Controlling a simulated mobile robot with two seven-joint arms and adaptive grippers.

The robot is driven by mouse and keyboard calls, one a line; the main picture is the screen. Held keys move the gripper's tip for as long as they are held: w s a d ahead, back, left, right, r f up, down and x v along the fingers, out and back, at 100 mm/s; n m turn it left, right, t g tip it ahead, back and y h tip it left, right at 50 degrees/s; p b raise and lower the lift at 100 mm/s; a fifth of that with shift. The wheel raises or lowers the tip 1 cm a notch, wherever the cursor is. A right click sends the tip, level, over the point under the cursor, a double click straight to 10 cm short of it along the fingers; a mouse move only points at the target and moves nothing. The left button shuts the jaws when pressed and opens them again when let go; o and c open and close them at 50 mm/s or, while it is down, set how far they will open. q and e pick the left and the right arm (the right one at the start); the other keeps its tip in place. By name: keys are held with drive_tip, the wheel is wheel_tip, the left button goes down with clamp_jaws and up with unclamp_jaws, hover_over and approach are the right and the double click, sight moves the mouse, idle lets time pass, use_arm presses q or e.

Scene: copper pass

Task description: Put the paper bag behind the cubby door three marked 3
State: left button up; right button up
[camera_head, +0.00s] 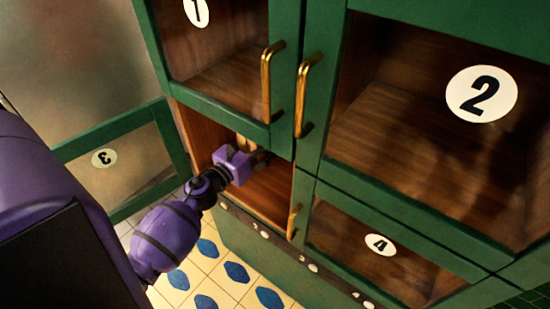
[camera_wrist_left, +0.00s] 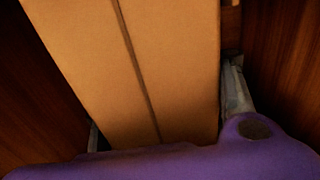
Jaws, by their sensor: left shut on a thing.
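The paper bag (camera_wrist_left: 135,70) is plain brown and fills the middle of the left wrist view, between the two fingers of my left gripper (camera_wrist_left: 165,135). In the head view only a small tan part of the bag (camera_head: 245,143) shows past my purple wrist. My left gripper (camera_head: 258,156) is inside the open cubby three, shut on the bag. Wooden walls stand on both sides of the bag in the wrist view. Door three (camera_head: 122,162) is swung open to the left, its 3 seen mirrored. I cannot tell whether the bag touches the cubby floor (camera_head: 272,190).
Closed doors one (camera_head: 215,75), two (camera_head: 435,120) and four (camera_head: 375,250) have glass fronts and green frames. Brass handles (camera_head: 268,80) stick out close above and right of the opening. Below is a patterned tile floor (camera_head: 220,275). My right gripper is not in view.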

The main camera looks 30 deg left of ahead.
use_arm(q)
drive_tip(key=f, duration=0.2)
drive_tip(key=s+f+b, duration=0.1)
drive_tip(key=f, duration=0.1)
drive_tip(key=shift+f, duration=0.6)
drive_tip(key=shift+f+b, duration=0.4)
drive_tip(key=shift+f, duration=1.4)
drive_tip(key=shift+w, duration=0.1)
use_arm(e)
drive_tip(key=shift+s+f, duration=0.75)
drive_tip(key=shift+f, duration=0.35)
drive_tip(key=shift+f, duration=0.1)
use_arm(q)
drive_tip(key=shift+f, duration=0.2)
drive_tip(key=o, duration=1.3)
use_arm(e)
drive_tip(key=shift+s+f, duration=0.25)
use_arm(q)
drive_tip(key=shift+r, duration=0.15)
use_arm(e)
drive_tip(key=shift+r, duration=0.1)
